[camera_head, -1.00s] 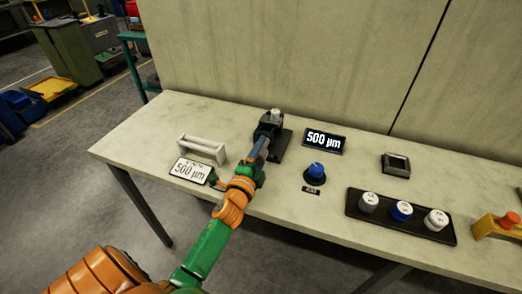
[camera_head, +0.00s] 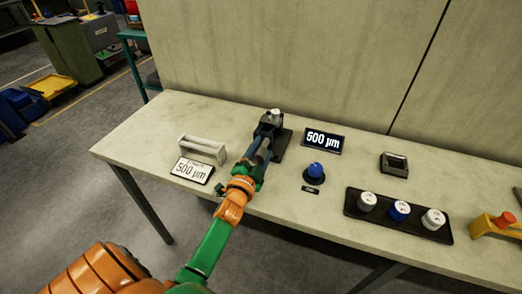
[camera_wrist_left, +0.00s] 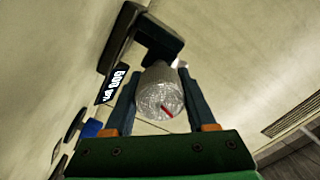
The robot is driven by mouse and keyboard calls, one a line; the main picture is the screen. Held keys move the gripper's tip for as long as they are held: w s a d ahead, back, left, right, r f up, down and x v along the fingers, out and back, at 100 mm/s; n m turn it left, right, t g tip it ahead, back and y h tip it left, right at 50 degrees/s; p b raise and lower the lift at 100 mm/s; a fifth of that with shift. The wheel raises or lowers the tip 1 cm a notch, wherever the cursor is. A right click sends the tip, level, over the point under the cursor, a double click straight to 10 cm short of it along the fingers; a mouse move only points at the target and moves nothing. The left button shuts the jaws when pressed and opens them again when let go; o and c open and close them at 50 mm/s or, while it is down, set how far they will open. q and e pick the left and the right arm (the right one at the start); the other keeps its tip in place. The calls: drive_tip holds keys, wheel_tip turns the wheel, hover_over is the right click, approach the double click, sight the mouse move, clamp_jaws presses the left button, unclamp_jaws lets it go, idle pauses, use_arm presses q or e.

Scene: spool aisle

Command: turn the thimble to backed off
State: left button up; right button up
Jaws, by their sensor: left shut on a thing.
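The thimble (camera_wrist_left: 158,90) is a silver knurled cylinder with a red mark on its end face, seen between my left fingers in the left wrist view. It joins a dark gauge frame (camera_wrist_left: 150,35) fixed at the back of the bench. The same dark gauge stand (camera_head: 282,143) shows in the head view, with the thimble mostly hidden by my gripper. My left gripper (camera_head: 265,144) is shut on the thimble. A black display (camera_head: 323,139) beside the gauge reads 500 µm. A white card (camera_head: 192,170) also reads 500 µm. My right gripper is not in view.
A grey handle-like block (camera_head: 202,148) stands left of the gauge. A blue knob (camera_head: 315,171) lies to its right. Further right are a small dark box (camera_head: 394,164), a black tray (camera_head: 440,234) with several capped pieces, and a yellow block with a red button (camera_head: 497,224).

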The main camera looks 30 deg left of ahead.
sight(257, 159)
use_arm(q)
drive_tip(key=shift+r, duration=0.15)
drive_tip(key=o, duration=1.4)
drive_tip(key=shift+w, duration=0.1)
drive_tip(key=shift+c, duration=0.2)
drive_tip(key=v, duration=0.7)
